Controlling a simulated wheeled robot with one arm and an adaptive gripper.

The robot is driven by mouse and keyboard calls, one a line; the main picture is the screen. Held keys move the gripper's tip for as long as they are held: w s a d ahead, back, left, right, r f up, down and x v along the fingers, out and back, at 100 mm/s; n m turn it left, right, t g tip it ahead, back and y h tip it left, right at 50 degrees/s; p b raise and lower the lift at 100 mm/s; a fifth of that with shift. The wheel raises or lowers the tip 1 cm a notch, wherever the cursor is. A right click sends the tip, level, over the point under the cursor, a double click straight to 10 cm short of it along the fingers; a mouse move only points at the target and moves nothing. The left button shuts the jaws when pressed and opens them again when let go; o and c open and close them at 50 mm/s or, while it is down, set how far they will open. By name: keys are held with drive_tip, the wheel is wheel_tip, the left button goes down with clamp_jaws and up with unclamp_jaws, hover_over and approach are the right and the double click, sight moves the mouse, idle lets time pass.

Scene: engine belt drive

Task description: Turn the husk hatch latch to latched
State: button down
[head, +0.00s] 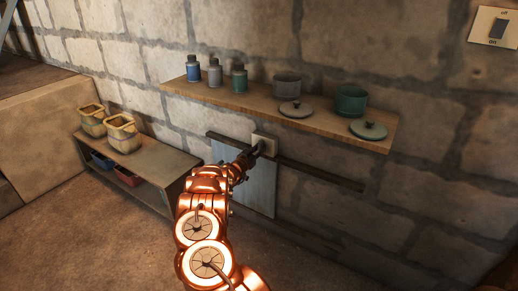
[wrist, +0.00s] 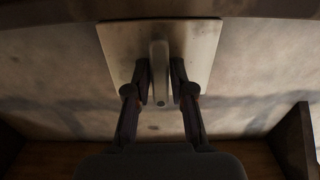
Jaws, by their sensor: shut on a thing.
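The husk hatch latch shows in the wrist view as a pale plate with a grey lever (wrist: 160,72) standing up in its middle. In the head view its small pale plate (head: 266,139) sits on the wall below the shelf, partly covered by my gripper. My gripper (wrist: 161,98) has its two dark fingers on either side of the lever and is shut on it. In the head view my gripper (head: 254,153) reaches up to the plate. The lever itself is too small to make out there. A grey-blue hatch panel (head: 262,185) hangs below and behind my arm, between dark rails.
A wooden shelf (head: 300,118) juts out above the latch, holding bottles, pots and lids. A low bench (head: 145,165) with two sacks stands at left. A wall switch (head: 494,27) is at upper right. The floor at lower left is clear.

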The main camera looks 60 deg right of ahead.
idle(0.3)
drive_tip(key=c, duration=1.1)
unclamp_jaws()
drive_tip(key=a, duration=1.2)
drive_tip(key=shift+s, duration=0.25)
